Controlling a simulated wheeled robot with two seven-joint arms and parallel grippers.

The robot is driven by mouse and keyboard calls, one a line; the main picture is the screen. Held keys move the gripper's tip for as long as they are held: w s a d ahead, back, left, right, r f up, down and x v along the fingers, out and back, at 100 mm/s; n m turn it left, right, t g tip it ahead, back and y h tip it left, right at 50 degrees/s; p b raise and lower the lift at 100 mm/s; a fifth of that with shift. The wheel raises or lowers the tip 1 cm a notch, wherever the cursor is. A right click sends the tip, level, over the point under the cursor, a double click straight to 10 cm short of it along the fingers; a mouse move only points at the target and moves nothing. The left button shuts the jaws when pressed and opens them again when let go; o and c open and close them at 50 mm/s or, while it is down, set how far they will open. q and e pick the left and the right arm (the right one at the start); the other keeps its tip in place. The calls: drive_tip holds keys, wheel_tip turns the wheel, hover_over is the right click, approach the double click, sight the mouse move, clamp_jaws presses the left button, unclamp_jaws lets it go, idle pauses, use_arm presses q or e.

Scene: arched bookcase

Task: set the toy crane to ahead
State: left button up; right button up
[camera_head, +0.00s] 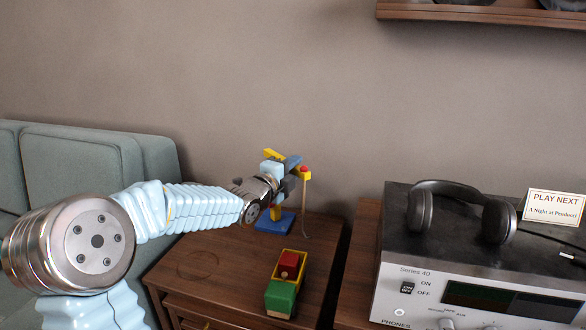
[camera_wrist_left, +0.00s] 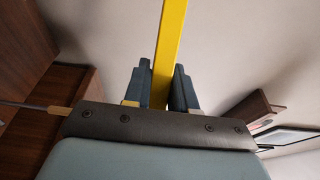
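The toy crane (camera_head: 275,222) stands on the wooden side table, with a blue base, a yellow post and a yellow arm piece showing up and to the left. My right gripper is not in view.
A toy truck (camera_head: 280,298) in yellow, red and green lies on the side table (camera_head: 220,288) in front of the crane. To the right, an amplifier (camera_head: 470,285) carries headphones (camera_head: 460,190) and a card (camera_head: 553,207). A green sofa (camera_head: 80,165) is at left, a wall shelf (camera_head: 480,12) above.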

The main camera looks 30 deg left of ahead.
use_arm(q)
clamp_jaws()
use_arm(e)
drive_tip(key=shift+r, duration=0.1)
